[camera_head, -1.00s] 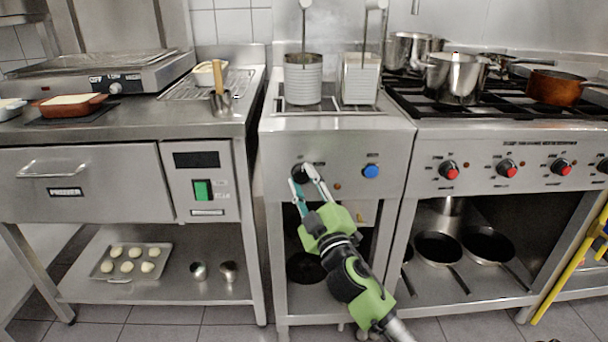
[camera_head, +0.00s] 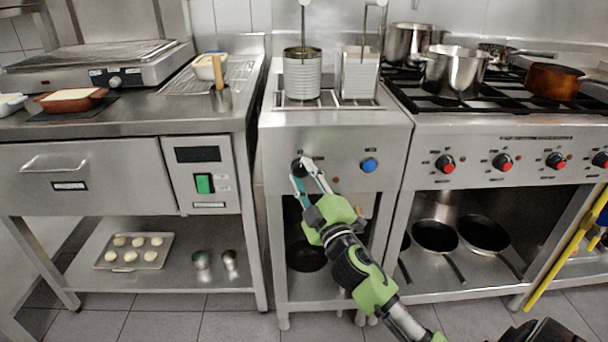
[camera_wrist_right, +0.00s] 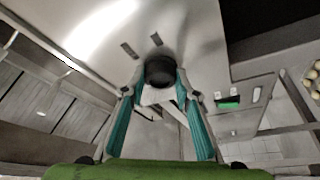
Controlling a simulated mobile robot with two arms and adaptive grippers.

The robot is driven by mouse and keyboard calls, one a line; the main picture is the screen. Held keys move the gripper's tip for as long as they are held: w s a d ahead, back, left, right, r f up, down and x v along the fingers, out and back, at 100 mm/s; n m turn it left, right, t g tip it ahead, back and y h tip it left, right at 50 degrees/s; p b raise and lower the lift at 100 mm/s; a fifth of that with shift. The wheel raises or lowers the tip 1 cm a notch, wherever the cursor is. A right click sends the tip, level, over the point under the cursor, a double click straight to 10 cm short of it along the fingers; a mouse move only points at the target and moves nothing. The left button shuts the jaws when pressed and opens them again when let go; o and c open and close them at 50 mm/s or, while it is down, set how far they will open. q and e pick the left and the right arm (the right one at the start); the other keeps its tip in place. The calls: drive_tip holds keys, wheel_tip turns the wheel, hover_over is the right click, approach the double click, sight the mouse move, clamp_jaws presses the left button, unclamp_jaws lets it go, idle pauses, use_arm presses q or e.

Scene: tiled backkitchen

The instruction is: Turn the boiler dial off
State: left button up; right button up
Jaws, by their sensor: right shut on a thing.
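The black boiler dial (camera_head: 299,167) is on the front panel of the steel boiler unit (camera_head: 340,140) in the middle of the head view. My right gripper (camera_head: 304,169) reaches up to it from below, its fingers at the dial. In the right wrist view the dial (camera_wrist_right: 160,71) sits between the fingertips of the gripper (camera_wrist_right: 160,82), and the fingers are shut on it. The dial's mark is too small to read. A blue knob (camera_head: 369,166) is to the right on the same panel. My left gripper is not in view.
The stove to the right has a row of red-marked knobs (camera_head: 502,162). A cabinet with a green switch (camera_head: 204,184) stands to the left. Two canisters (camera_head: 302,76) stand on top of the boiler. A shelf with black pans (camera_head: 435,236) is below the stove.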

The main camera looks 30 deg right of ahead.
drive_tip(key=o, duration=1.1)
drive_tip(key=shift+s, duration=0.1)
drive_tip(key=v, duration=1.2)
drive_tip(key=shift+f, duration=0.1)
